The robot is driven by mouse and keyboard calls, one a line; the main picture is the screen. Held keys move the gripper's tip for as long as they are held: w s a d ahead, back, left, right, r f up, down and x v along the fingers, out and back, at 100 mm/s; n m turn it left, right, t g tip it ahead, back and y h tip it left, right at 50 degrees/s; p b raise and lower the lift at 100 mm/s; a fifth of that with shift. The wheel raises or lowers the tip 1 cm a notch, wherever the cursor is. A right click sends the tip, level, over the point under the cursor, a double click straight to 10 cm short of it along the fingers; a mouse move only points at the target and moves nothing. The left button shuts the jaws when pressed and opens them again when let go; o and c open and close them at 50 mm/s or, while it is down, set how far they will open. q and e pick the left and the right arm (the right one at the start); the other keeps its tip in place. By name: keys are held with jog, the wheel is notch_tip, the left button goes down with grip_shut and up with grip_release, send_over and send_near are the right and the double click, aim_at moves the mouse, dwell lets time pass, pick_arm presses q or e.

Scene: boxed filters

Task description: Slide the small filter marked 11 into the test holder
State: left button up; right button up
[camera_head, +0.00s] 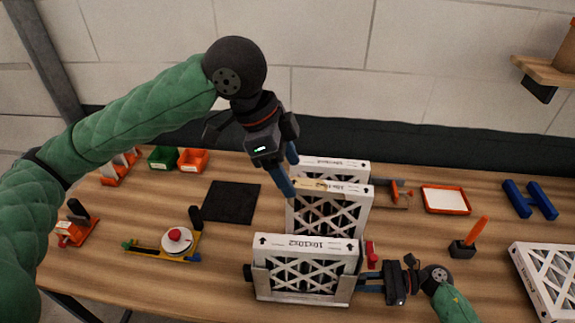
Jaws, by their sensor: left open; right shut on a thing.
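A white-framed pleated filter marked 10x10x2 (306,243) stands upright in a grey metal holder (258,285) at the front centre. Its label reads upside down. Two more white-framed filters stand behind it, a nearer one (357,208) and a farther one (345,165). Their markings are too small to read, so I cannot tell which is 11. My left gripper (290,175) is open, fingers pointing down at the left end of these two filters; contact is unclear. My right gripper (363,284) is shut at the holder's right side, seemingly on its side grip, which is hidden.
A black mat (231,202) and a dial gauge (177,240) lie left of the filters. A red-rimmed tray (446,199), an orange-handled tool (475,233), blue rollers (530,200) and another filter (553,275) lie right. Small bins (193,159) stand at the back left.

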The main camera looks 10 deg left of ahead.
jog(key=o, duration=0.8)
jog(key=shift+o, duration=0.2)
jog(key=d+r, duration=0.1)
jog(key=d, duration=1.1)
jog(key=shift+r, duration=0.4)
